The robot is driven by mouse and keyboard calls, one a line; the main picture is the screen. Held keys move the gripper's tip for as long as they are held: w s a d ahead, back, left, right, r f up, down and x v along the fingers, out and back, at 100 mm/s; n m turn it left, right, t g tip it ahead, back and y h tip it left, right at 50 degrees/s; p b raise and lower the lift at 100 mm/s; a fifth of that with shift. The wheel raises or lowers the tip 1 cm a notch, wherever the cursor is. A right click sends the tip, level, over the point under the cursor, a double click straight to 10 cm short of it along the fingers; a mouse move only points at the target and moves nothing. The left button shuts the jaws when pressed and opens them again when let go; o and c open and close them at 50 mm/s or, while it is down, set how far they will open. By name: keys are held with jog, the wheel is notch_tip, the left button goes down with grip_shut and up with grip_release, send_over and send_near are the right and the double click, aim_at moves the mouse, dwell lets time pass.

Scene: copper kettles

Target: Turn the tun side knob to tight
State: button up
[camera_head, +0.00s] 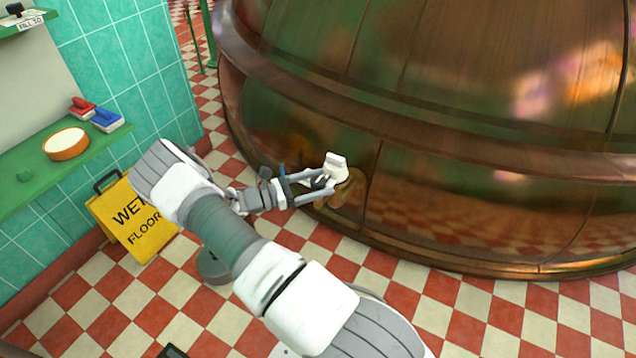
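The copper tun (290,125) fills the upper right of the head view. A brass fitting (351,186) sits low on its side, partly hidden by my gripper. My gripper (328,181) reaches in from the left and is right at this fitting. A small white piece (336,162) shows at the fingertips; it looks like the side knob, but I cannot be sure. The two fingers are apart, on either side of this spot. I cannot tell whether they press on the knob. Any tight mark is not readable here.
A yellow wet floor sign (133,217) stands at the left by the tiled wall. A green shelf (20,160) holds an orange-rimmed round tub (66,144), a red brush (82,107) and a blue brush (107,119). The checkered floor (455,310) is clear in front of the tun.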

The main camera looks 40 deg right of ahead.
jog(key=p+v, duration=0.3)
jog(key=v, duration=1.4)
jog(key=shift+a, duration=0.2)
jog(key=shift+w+r, duration=0.1)
jog(key=shift+w, duration=0.05)
jog(key=s+a+r+m+y, duration=0.1)
jog(key=s+r+m+y, duration=0.2)
jog(key=r, duration=0.4)
jog(key=s+a+r+m+t+y, duration=0.15)
jog(key=r+y, duration=0.25)
jog(key=r, duration=0.4)
jog(key=s+r+m+y, duration=0.2)
jog(key=r+m+y, duration=0.2)
jog(key=r, duration=0.3)
jog(key=s+a+r+m+t+y, duration=0.35)
jog(key=s+r+t, duration=0.2)
jog(key=s, duration=0.35)
jog(key=s+a+r+m+t+y, duration=0.3)
jog(key=s+a+r+t, duration=0.1)
jog(key=s+r, duration=0.4)
notch_tip(320, 180, up, 24)
jog(key=p, duration=2.5)
jog(key=shift+s+r, duration=0.2)
jog(key=shift+s, duration=0.15)
